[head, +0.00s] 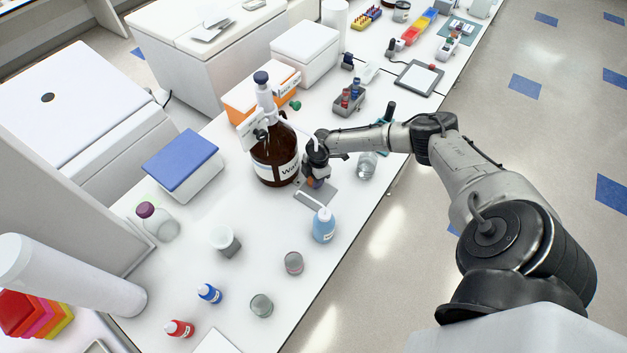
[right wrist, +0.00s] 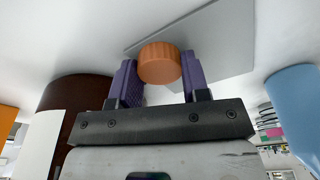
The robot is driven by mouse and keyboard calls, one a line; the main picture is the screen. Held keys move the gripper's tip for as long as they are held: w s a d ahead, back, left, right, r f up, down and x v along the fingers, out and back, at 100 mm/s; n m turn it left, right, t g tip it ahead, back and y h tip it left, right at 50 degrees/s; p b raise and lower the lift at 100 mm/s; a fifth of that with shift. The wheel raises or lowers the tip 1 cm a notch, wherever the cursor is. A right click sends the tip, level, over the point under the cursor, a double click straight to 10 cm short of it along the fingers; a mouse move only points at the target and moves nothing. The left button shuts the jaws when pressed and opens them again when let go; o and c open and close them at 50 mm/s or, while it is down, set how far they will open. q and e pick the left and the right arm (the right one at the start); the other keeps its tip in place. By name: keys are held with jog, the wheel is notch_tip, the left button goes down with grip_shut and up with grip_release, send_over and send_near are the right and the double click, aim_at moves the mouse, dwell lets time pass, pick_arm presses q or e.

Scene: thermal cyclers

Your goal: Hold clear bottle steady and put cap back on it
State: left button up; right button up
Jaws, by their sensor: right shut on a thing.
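My right gripper (head: 312,184) points down over the grey mat (head: 329,196) on the bench, between the brown bottle and the blue wash bottle. In the right wrist view its purple fingers (right wrist: 158,80) are shut on an orange cap (right wrist: 160,62). The grey mat (right wrist: 215,35) shows behind the cap; whether the cap touches it I cannot tell. A clear glass vessel (head: 367,166) with no visible cap stands just right of my right gripper, partly beneath the arm. Another clear bottle (head: 158,222) with a purple cap stands at the far left. My left gripper is not in view.
The large brown bottle (head: 274,166) with a dispenser top stands close left of my right gripper. The blue wash bottle (head: 324,226) stands in front. The bench's front edge is at right.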

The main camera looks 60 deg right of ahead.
aim_at(312, 180)
jog(key=shift+r, duration=0.1)
jog(key=shift+r, duration=0.55)
notch_tip(312, 180, up, 3)
jog(key=shift+f, duration=0.2)
jog(key=s+r, duration=0.7)
jog(key=s, duration=0.4)
jog(key=shift+s+d, duration=0.3)
jog(key=shift+d, duration=0.1)
